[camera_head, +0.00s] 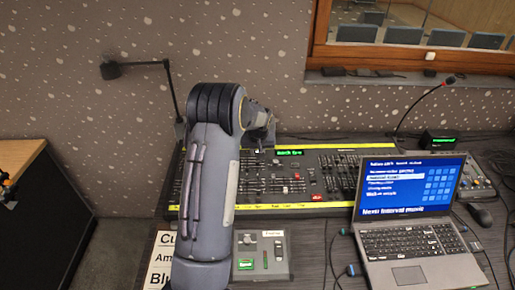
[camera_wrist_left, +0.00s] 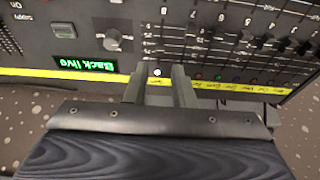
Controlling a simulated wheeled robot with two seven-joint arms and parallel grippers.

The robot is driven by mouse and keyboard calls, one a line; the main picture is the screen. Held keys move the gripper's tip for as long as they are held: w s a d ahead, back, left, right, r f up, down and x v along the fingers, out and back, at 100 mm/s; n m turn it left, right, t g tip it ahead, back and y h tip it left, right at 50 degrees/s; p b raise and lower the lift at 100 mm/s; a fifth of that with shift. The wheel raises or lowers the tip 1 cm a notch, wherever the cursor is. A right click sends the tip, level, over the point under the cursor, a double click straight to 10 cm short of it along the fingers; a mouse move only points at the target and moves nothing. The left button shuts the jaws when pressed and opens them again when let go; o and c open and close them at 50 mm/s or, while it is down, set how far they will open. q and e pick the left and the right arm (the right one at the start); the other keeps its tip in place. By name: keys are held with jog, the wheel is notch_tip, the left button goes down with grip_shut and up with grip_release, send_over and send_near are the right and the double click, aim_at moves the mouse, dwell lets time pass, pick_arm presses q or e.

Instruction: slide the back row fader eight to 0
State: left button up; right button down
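The lighting console (camera_head: 330,165) lies on the desk, with rows of faders and a yellow strip along its edges. My left gripper (camera_head: 262,138) is above its back edge, partly hidden behind my forearm. In the left wrist view, the two fingers (camera_wrist_left: 160,84) stand apart with a narrow gap, over the yellow strip (camera_wrist_left: 100,77) at the console's edge. A small white spot (camera_wrist_left: 157,72) shows in the gap. The back row fader eight track (camera_wrist_left: 190,40) runs towards the right finger; I cannot make out its cap. My right gripper is in neither view.
An open laptop (camera_head: 410,242) stands front right, with a gooseneck microphone (camera_head: 410,115) and a mouse (camera_head: 480,215) nearby. A small control box (camera_head: 262,255) sits in front of the console. A black lamp (camera_head: 112,70) rises behind the console's left. Green displays (camera_wrist_left: 82,61) are lit.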

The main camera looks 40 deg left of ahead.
aim_at(257, 161)
pick_arm(q)
jog(key=b+x, duration=0.2)
jog(key=x, duration=0.3)
jog(key=shift+s, duration=0.1)
jog(key=shift+b+x, duration=1.1)
jog(key=shift+x, duration=0.15)
jog(key=shift+c, duration=0.3)
jog(key=c, duration=0.4)
jog(key=shift+s+d+f+b, duration=0.15)
jog(key=shift+s+d+b, duration=0.45)
jog(key=shift+s+d, duration=0.45)
jog(key=o, duration=0.4)
jog(key=shift+a, duration=0.1)
jog(key=shift+o, duration=0.2)
